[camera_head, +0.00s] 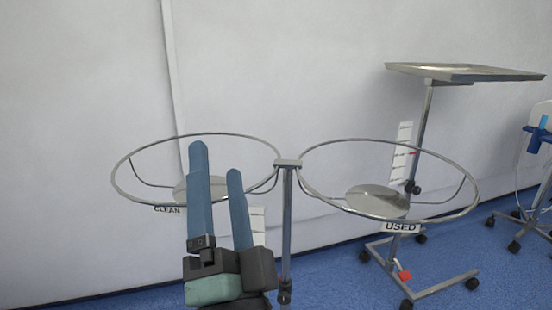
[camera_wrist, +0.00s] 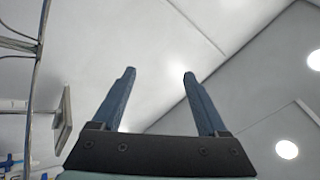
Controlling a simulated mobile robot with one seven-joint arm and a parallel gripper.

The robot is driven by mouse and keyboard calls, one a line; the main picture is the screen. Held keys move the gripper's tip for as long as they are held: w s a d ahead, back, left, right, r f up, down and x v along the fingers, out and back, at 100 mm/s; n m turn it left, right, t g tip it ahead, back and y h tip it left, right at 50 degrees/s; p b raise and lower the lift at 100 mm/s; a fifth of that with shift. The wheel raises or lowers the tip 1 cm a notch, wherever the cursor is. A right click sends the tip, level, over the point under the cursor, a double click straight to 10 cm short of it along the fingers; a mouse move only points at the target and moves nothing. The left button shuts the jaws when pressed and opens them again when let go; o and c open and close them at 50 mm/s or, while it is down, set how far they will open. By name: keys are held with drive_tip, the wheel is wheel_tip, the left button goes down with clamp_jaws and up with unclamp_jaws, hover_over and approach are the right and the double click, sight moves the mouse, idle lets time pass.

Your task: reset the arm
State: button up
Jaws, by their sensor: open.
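My gripper (camera_head: 217,160) points up in front of the left ring in the head view, its two blue fingers apart and nothing between them. In the wrist view my gripper (camera_wrist: 159,74) is also open and empty, with the ceiling and wall behind it. Part of my arm below the gripper is cut off by the bottom edge of the head view.
A stand carries two metal rings, the left one (camera_head: 126,198) labelled CLEAN and the right one (camera_head: 478,190) labelled USED. A wheeled stand with a steel tray (camera_head: 465,72) is at the right. Blue floor (camera_head: 340,290) and a white wall (camera_head: 290,70) surround them.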

drive_tip(key=s+d+r+n+t+h+p, duration=0.1)
drive_tip(key=s+d+r+n+h+p, duration=0.15)
drive_tip(key=r, duration=0.65)
drive_tip(key=s+d+r+n+t+h+p, duration=0.1)
drive_tip(key=s+d+r+n+h+p, duration=0.2)
drive_tip(key=r, duration=0.5)
drive_tip(key=s+d+r+n+t+h+p, duration=0.1)
drive_tip(key=s+r+n, duration=0.25)
drive_tip(key=r, duration=0.55)
wheel_tip(320, 180, up, 36)
drive_tip(key=w+p, duration=0.1)
drive_tip(key=p, duration=3.6)
drive_tip(key=shift+w+a+r+y, duration=0.2)
drive_tip(key=shift+a+r+y, duration=0.05)
drive_tip(key=shift+y, duration=0.2)
